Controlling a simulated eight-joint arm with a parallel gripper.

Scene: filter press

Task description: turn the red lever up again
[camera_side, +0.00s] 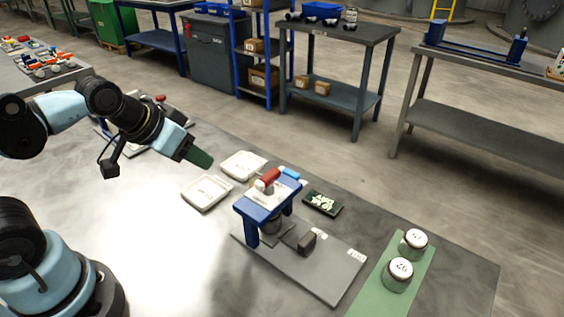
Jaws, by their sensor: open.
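The red lever (270,176) sits on top of the small blue press (246,208). It appears as a short red piece leaning up to the right, and its exact angle is hard to tell at this size. A light blue piece (290,173) lies just behind it. My gripper (200,158), with dark green fingers, is in the air to the left of the press and higher than it. It is apart from the lever and open, with nothing seen in it.
The press stands on a grey plate (330,277) with a dark block (305,242). Two white trays (205,193) (242,165) lie left of the press. Two labelled cylinders (413,243) (398,275) stand on a green strip (372,298) at right.

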